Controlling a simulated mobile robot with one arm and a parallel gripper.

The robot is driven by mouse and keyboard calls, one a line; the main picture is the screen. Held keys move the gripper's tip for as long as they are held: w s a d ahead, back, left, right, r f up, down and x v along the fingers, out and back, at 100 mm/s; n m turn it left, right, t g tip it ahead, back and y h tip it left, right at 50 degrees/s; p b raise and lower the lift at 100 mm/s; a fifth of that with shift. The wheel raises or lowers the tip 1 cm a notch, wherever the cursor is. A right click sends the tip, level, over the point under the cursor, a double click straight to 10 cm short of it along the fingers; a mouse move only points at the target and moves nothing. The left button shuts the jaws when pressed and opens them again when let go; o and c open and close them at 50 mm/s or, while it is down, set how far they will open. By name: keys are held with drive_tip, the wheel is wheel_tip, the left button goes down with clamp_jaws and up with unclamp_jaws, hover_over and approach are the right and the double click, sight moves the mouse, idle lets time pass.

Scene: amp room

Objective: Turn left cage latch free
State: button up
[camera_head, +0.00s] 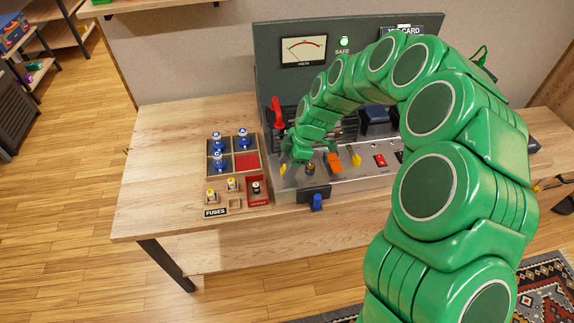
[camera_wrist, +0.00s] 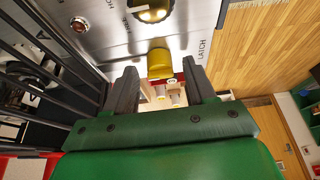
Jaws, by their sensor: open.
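The left cage latch is a small yellow tab (camera_head: 282,169) at the left end of the metal panel (camera_head: 330,185). In the wrist view the yellow latch (camera_wrist: 160,62) stands between the tips of my gripper (camera_wrist: 161,75), near the printed word LATCH. The two dark fingers are open, with gaps visible beside the latch; I cannot tell if either touches it. In the head view my gripper (camera_head: 299,151) is by the panel's left end, its fingers mostly hidden by my green arm. A second yellow latch (camera_head: 356,158) is farther right.
A fuse tray (camera_head: 209,175) with blue and yellow-topped fuses is left of the panel. A red lever (camera_head: 278,113) rises behind the latch. A knob (camera_wrist: 152,10) and dark cage bars (camera_wrist: 45,65) are close to my gripper. The table's left side is clear.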

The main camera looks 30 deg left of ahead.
drive_tip(key=shift+s+f, duration=0.1)
drive_tip(key=shift+f, duration=0.15)
drive_tip(key=shift+c, duration=0.5)
drive_tip(key=c, duration=0.9)
